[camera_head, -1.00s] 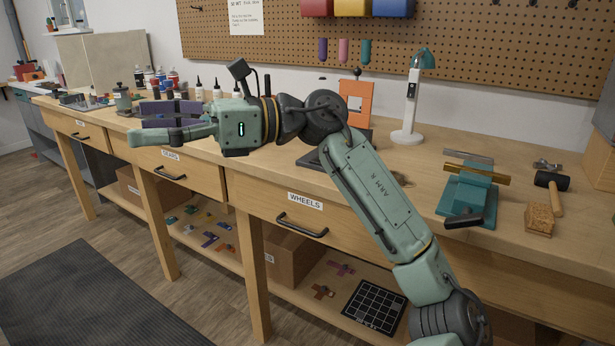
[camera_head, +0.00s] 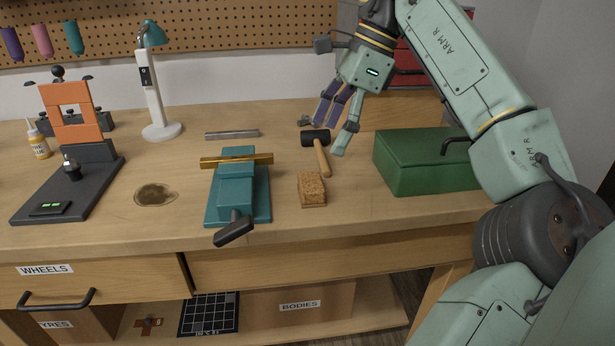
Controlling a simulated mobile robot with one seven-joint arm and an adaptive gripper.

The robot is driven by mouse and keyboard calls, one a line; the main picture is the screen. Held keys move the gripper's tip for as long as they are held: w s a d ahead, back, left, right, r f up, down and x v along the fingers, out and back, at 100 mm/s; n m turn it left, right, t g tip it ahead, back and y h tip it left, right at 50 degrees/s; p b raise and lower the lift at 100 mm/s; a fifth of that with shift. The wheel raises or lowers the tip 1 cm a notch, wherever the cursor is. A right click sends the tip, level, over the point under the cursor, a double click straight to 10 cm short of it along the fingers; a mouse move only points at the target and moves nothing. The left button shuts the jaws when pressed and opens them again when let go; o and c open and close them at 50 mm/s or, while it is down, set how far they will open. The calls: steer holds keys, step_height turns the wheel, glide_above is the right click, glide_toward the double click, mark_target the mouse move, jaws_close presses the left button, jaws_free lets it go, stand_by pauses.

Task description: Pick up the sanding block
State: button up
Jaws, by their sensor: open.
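The sanding block (camera_head: 312,190) is a small tan, cork-like block. It lies on the workbench between the teal vise and the green box, near the front edge. My gripper (camera_head: 335,128) is open and empty. It points down, above and behind the block in the picture, over the area of the hammer. Its purple-padded fingers show apart from the block. Nothing hides the block.
A black-headed hammer (camera_head: 322,158) lies just behind the block. The teal vise (camera_head: 238,192) holding a brass bar stands left. A green box (camera_head: 422,170) stands right. A metal bar (camera_head: 232,134), lamp (camera_head: 160,130) and orange-framed press (camera_head: 70,185) are farther left.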

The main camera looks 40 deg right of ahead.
mark_target(311, 181)
steer(key=x, duration=0.5)
steer(key=shift+s+a+f, duration=0.15)
steer(key=x, duration=0.5)
steer(key=shift+s, duration=0.1)
steer(key=c, duration=1.3)
